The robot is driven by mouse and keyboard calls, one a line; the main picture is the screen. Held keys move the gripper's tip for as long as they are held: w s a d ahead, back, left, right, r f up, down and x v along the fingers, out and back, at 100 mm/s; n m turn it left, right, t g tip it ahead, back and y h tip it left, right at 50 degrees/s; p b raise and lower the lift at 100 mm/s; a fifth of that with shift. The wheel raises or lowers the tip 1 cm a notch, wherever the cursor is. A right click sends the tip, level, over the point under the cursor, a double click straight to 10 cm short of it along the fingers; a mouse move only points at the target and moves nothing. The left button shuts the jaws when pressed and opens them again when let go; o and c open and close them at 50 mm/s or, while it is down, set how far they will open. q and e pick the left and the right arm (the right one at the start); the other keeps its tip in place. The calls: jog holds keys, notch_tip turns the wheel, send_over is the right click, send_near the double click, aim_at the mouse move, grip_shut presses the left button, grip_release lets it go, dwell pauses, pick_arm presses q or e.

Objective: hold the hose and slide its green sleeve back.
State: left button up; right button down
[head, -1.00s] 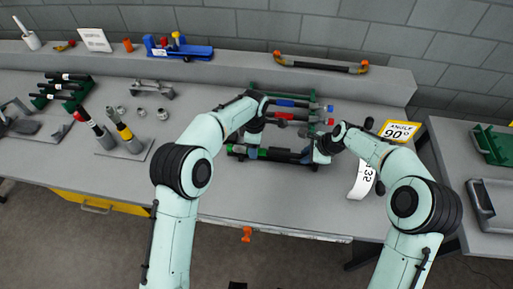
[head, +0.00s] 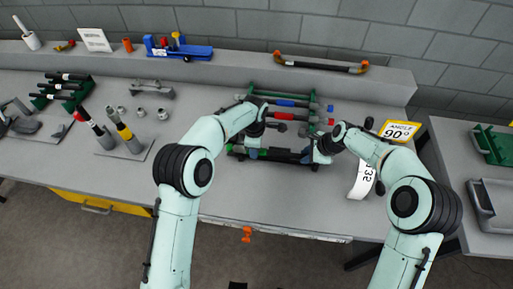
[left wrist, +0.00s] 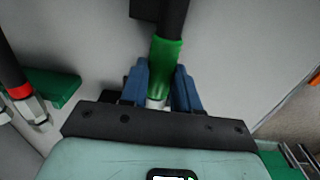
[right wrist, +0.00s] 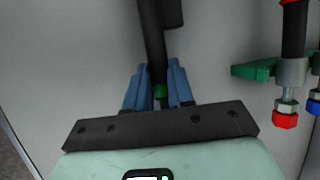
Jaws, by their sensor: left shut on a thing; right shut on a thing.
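The black hose (head: 281,155) lies along the front of the green rack on the table. My left gripper (head: 254,152) is at its left part and my right gripper (head: 318,156) at its right end. In the left wrist view, blue fingers (left wrist: 160,68) are shut on the green sleeve (left wrist: 166,54). A silver fitting (left wrist: 156,102) shows below the sleeve, between the fingers. In the right wrist view, the fingers (right wrist: 158,70) are shut on the black hose (right wrist: 151,30). A small green band shows between them.
Hoses with blue (head: 284,103) and red (head: 283,116) sleeves lie on the rack just behind. A yellow angle sign (head: 398,130) and a curled white label (head: 361,182) stand to the right.

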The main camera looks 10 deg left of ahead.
aim_at(272, 151)
pick_arm(q)
jog(key=shift+d, duration=3.15)
pick_arm(e)
jog(key=shift+a, duration=0.15)
pick_arm(q)
jog(key=shift+d, duration=0.25)
jog(key=o, duration=1)
jog(key=shift+o, duration=0.3)
jog(key=shift+a, duration=0.3)
